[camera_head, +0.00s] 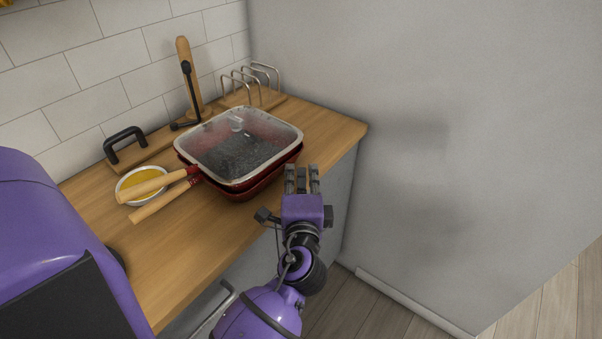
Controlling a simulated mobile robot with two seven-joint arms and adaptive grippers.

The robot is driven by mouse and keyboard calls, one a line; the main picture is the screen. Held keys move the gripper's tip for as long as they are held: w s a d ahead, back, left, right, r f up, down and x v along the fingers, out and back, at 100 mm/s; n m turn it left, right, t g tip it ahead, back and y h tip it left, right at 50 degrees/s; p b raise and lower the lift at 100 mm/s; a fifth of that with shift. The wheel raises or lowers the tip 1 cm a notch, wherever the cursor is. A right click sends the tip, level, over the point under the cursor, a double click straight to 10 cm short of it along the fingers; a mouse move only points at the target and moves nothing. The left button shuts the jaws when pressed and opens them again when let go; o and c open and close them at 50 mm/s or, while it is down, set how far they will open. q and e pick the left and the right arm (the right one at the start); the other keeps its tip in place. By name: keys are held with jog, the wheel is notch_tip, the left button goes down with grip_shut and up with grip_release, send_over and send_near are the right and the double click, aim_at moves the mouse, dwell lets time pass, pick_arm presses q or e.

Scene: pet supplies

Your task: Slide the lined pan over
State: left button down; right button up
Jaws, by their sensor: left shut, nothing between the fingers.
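Two red square pans with wooden handles (155,196) are stacked on the wooden counter. The upper pan (240,150) has a pale rim and a dark speckled inside, seen through what looks like a clear lid with a small knob. The lower pan (240,195) shows mostly as a red wall below it. I cannot tell which one is the lined pan. My left gripper (302,174) is shut and empty at the counter's front edge, just right of the pans' near right corner. I cannot tell if it touches them. My right gripper is not in view.
A bowl with yellow contents (141,180) sits beside the handles. Behind stand a board with a black handle (124,146), a wooden upright with a black arm (189,75) and a wire rack (250,84). A grey wall (440,130) closes the right. Front-left counter is clear.

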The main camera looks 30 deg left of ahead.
aim_at(284, 166)
pick_arm(q)
jog(key=shift+a, duration=0.1)
jog(key=a, duration=0.2)
jog(key=w+a+p, duration=0.1)
jog(key=a, duration=0.2)
jog(key=shift+w+a, duration=0.1)
jog(key=shift+a, duration=0.35)
jog(key=shift+d, duration=0.1)
